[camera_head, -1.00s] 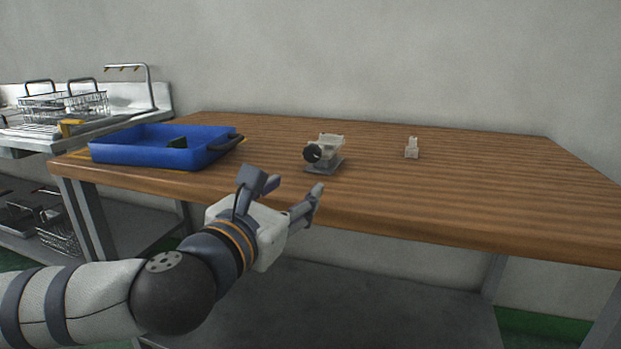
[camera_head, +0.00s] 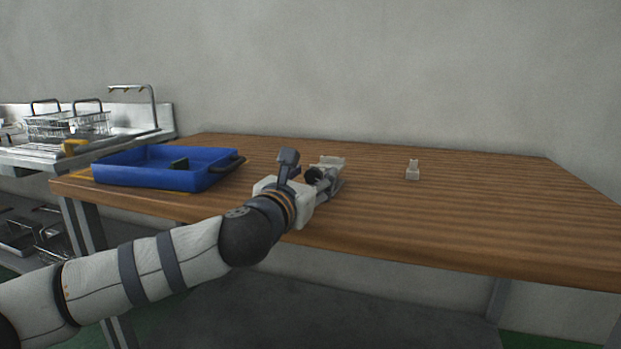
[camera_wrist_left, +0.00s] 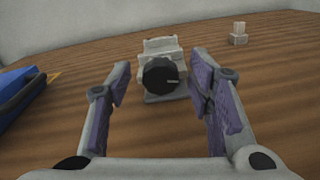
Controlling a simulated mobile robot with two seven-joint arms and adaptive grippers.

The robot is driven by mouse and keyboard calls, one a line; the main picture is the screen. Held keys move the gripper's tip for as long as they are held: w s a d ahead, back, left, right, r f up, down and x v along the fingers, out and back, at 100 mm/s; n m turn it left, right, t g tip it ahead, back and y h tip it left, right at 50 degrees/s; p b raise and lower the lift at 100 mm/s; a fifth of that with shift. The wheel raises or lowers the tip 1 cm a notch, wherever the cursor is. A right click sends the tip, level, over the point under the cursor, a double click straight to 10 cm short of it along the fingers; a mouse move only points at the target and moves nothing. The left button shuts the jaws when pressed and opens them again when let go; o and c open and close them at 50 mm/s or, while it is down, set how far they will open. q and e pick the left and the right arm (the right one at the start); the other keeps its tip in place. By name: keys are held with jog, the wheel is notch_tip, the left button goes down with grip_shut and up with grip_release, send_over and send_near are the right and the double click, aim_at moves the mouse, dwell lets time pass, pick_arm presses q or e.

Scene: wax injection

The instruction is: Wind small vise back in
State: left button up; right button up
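The small vise (camera_head: 331,162) stands on the wooden table, pale grey with a dark base. Its round black knob (camera_wrist_left: 160,76) faces my left gripper in the left wrist view. My left gripper (camera_wrist_left: 163,90) is open, its two fingers apart, with the knob showing between and just beyond the fingertips; I cannot tell whether either finger touches it. In the head view the gripper (camera_head: 318,178) is at the vise's near left side and partly covers its lower part and base. My right gripper is in neither view.
A blue tray (camera_head: 128,177) with a dark item inside stands at the table's left. A small pale block-shaped piece (camera_head: 412,170) stands right of the vise. A sink unit with wire baskets (camera_head: 62,122) is at the far left. The table's right side is clear.

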pick_arm(q)
grip_shut()
